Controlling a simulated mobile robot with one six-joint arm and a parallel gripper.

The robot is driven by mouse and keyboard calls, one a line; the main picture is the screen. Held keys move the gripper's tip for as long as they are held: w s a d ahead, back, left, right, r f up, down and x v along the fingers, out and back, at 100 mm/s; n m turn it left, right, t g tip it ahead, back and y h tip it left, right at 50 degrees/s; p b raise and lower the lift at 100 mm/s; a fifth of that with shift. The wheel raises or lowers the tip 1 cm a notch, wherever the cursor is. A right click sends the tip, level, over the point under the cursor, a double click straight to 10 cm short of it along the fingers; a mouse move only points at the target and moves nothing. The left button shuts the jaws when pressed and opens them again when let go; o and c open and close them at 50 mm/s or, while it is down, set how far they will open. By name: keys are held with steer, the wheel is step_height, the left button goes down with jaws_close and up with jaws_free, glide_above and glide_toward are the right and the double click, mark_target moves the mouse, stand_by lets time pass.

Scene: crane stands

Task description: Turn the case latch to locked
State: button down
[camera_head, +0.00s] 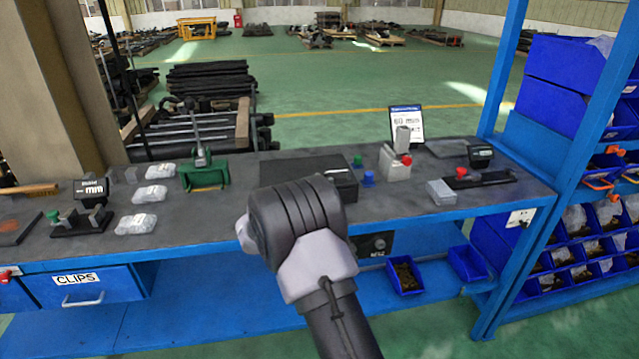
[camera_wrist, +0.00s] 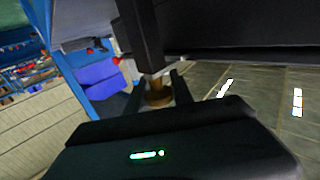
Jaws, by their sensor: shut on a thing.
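In the wrist view, the two dark fingers of my gripper (camera_wrist: 157,86) are closed on a small brass-coloured knob (camera_wrist: 157,98), which looks like the case latch. A dark body (camera_wrist: 230,28) lies just beyond it and fills the top of that view. The latch's turn angle and any locked mark cannot be made out. In the head view, my arm's rounded wrist covers my fingers and the latch. A black box (camera_head: 372,245) with a round dial shows under the bench edge, just right of my wrist. A flat black case (camera_head: 318,168) lies on the bench behind my wrist.
The grey bench top (camera_head: 250,215) holds a green fixture (camera_head: 204,174), clear bags (camera_head: 143,195), a grey block with a red knob (camera_head: 396,162) and a gauge (camera_head: 480,157). Blue bins (camera_head: 405,277) sit below. A blue rack post (camera_head: 500,70) stands at right.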

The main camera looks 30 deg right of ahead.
steer(key=shift+r, duration=0.1)
steer(key=c, duration=1.1)
jaws_free()
steer(key=p+v, duration=0.4)
steer(key=v, duration=1.3)
steer(key=shift+a+p, duration=0.15)
steer(key=shift+p, duration=0.2)
